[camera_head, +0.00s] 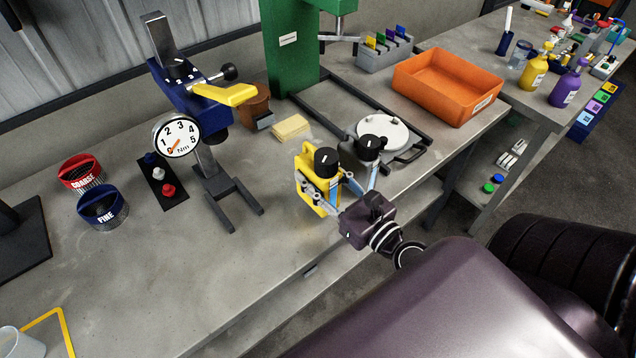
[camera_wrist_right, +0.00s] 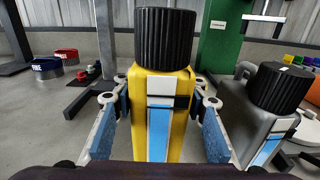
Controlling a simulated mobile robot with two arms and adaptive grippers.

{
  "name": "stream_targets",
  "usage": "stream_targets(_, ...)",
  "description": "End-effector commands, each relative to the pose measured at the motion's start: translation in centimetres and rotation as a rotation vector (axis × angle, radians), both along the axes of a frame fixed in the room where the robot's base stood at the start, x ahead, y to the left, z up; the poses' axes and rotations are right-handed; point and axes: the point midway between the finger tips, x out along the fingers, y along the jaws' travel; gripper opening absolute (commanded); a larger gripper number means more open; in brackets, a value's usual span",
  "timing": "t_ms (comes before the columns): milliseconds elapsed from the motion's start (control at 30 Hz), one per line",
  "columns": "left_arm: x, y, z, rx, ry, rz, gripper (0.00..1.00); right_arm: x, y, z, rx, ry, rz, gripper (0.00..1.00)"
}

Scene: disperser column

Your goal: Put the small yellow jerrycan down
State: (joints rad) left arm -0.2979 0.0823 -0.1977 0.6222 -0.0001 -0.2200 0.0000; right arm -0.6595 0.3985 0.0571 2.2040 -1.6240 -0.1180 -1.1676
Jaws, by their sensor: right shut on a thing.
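The small yellow jerrycan (camera_head: 305,188) has a black ribbed cap and a white and blue label. It is upright over the front part of the bench, beside a grey jerrycan (camera_head: 372,177) with a similar cap. My right gripper (camera_head: 331,190) is shut on the yellow jerrycan, one finger on each side. In the right wrist view, the yellow jerrycan (camera_wrist_right: 180,88) stands upright between the blue finger pads, with the grey jerrycan (camera_wrist_right: 262,110) to its right. I cannot tell whether its base touches the bench; the base is hidden. My left gripper is not in view.
The grey bench (camera_head: 235,268) has free room left of the jerrycan, up to its front edge. A blue torque tester (camera_head: 190,95) with a dial stands behind left. A white round plate (camera_head: 388,133), an orange tray (camera_head: 447,85) and a yellow pad (camera_head: 291,128) lie behind.

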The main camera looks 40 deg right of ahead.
Motion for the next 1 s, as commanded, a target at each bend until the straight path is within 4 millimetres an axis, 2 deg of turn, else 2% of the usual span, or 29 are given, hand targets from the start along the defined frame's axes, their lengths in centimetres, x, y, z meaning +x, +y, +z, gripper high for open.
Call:
stream_targets(33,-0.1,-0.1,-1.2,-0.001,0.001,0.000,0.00,0.0,0.0,-1.1,-0.002,-0.002,0.001,0.00)
stream_targets(200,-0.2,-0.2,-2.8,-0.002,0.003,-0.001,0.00,0.0,0.0,-3.2,-0.002,-0.002,0.000,0.00)
stream_targets(700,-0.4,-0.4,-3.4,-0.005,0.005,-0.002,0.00,0.0,0.0,-3.9,-0.001,-0.004,0.000,0.00)
stream_targets(733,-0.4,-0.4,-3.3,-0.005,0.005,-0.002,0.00,0.0,0.0,-3.9,0.000,0.000,0.000,0.42)
stream_targets(867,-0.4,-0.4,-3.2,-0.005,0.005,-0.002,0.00,0.0,0.0,-3.9,0.000,0.000,0.000,0.56)
stream_targets(1000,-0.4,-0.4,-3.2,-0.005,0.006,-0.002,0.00,0.0,0.0,-3.9,0.000,0.001,0.000,0.57)
